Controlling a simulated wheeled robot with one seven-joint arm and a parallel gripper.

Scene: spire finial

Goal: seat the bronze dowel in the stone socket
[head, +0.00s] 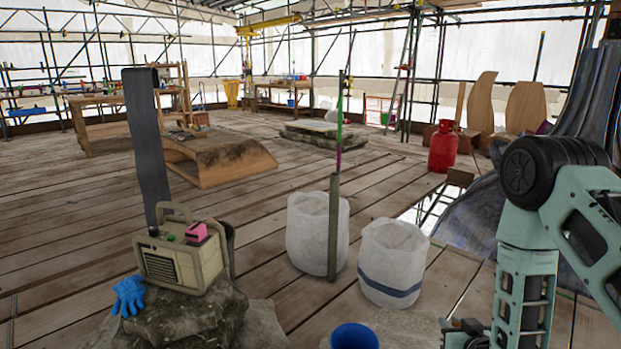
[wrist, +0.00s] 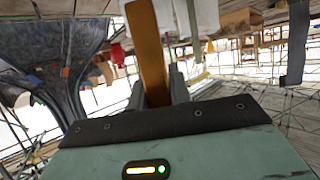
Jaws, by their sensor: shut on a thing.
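My gripper (wrist: 158,90) is shut on the bronze dowel (wrist: 150,50) in the wrist view. The dowel is an orange-brown bar that runs from between the two grey fingers up past the top edge of the picture. Its far end is out of view. In the head view my arm is at the right, and the dowel cannot be made out there. I cannot make out the stone socket in either view. Pale stone (head: 400,325) shows at the bottom of the head view, with no hole visible in it.
A beige box-shaped machine (head: 185,255) sits on a rough stone block (head: 185,318), beside blue gloves (head: 129,295). A blue bucket (head: 354,337) is at the bottom edge. Two white sacks (head: 307,235) (head: 392,262) and a post (head: 333,225) stand ahead. A floor opening (head: 432,208) lies right of them.

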